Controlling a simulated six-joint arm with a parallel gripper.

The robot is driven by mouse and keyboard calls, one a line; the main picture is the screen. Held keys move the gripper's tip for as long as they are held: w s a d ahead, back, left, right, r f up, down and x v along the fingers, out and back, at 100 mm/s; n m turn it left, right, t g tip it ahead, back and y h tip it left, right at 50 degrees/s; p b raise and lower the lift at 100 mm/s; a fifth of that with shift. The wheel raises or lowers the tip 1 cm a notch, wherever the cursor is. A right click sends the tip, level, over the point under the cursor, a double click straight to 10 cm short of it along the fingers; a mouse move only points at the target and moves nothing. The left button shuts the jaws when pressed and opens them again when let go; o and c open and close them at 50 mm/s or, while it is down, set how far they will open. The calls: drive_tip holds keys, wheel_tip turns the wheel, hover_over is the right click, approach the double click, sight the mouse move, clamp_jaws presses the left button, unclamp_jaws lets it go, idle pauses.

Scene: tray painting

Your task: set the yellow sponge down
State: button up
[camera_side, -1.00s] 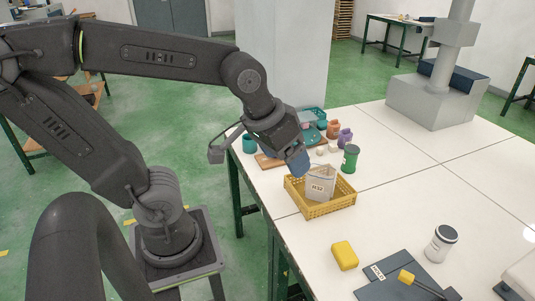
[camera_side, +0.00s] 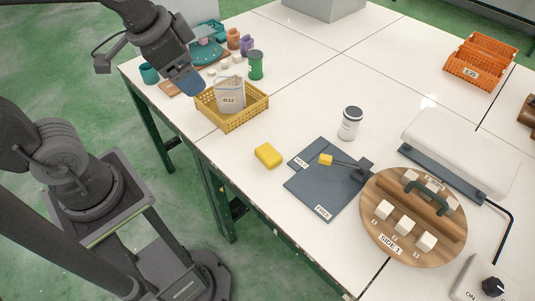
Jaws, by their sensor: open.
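A yellow sponge block (camera_side: 268,155) lies on the white table, in front of the yellow basket and left of the dark mat. A smaller yellow sponge head (camera_side: 326,160) on a dark handle rests over the dark mat (camera_side: 315,185). My gripper (camera_side: 188,84), with blue fingers, is at the upper left, beside the yellow basket's far-left corner in the picture. It is open and apart from both yellow sponges. The gap between its fingers is hard to see from this side.
The yellow basket (camera_side: 232,118) holds a labelled pale bag (camera_side: 230,95). A green jar (camera_side: 256,65) stands behind it. A white jar (camera_side: 350,123), a round wooden board with white cubes (camera_side: 395,185) and a white panel (camera_side: 460,145) stand to the right. The table's middle back is clear.

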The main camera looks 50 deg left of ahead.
drive_tip(key=w+d+f+m+g, duration=0.2)
drive_tip(key=w+f+m, duration=0.35)
drive_tip(key=w, duration=0.25)
drive_tip(key=m+g, duration=0.3)
drive_tip(key=m, duration=0.7)
hover_over(273, 157)
wheel_tip(273, 157, down, 14)
wheel_tip(273, 157, down, 8)
drive_tip(key=shift+w+r, duration=0.1)
drive_tip(key=shift+r, duration=0.1)
drive_tip(key=shift+f, duration=3)
drive_tip(key=c, duration=1.1)
drive_tip(key=shift+r, duration=0.1)
